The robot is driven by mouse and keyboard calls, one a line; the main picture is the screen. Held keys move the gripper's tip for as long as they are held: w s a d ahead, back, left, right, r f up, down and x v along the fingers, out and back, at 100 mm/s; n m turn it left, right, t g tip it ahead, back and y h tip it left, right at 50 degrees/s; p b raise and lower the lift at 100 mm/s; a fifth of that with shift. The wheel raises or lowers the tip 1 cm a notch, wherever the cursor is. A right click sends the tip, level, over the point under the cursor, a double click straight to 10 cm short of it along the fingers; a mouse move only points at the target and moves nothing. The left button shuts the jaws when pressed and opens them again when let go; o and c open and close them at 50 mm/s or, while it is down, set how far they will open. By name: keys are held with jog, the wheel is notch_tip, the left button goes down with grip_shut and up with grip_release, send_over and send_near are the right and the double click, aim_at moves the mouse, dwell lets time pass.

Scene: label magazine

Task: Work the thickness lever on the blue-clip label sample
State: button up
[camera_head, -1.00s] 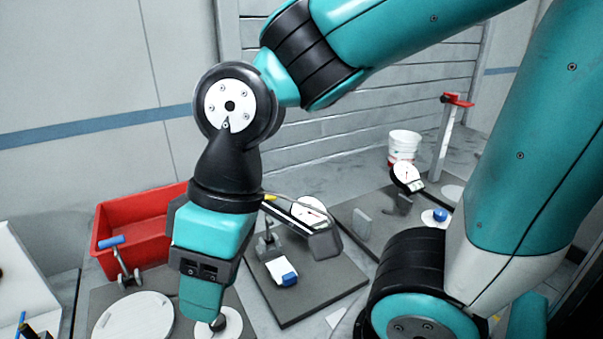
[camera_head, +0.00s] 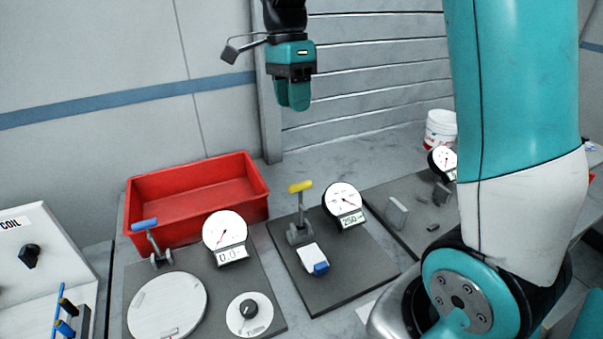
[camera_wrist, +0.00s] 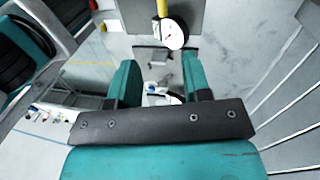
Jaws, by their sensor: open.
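The white label sample (camera_head: 311,255) with a blue clip (camera_head: 321,268) at its front end lies on the middle dark plate (camera_head: 345,285). A grey stand with a yellow-handled lever (camera_head: 300,187) is right behind the sample. Its gauge (camera_head: 342,197) to the right has a round dial and a display that seems to read 250. My gripper (camera_head: 293,108) is open and empty, pointing down, high above and behind the stations, apart from the lever. In the wrist view, my two teal fingers (camera_wrist: 161,65) are spread. A dial (camera_wrist: 172,35) and a yellow part (camera_wrist: 162,8) show beyond them.
The left plate has a blue-handled lever (camera_head: 145,225), a gauge (camera_head: 226,232) reading about 0.0, a white disc (camera_head: 167,306) and a black knob (camera_head: 249,310). A red bin (camera_head: 197,195) stands behind it. A white bucket (camera_head: 440,128) is at the back right.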

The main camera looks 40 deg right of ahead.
jog(key=m, duration=0.1)
jog(key=p, duration=0.3)
send_near(300, 187)
jog(key=f, duration=0.5)
jog(key=s+f, duration=0.1)
jog(key=f, duration=0.2)
jog(key=shift+d+f, duration=0.3)
jog(key=shift+d, duration=0.1)
jog(key=shift+c, duration=0.2)
grip_shut()
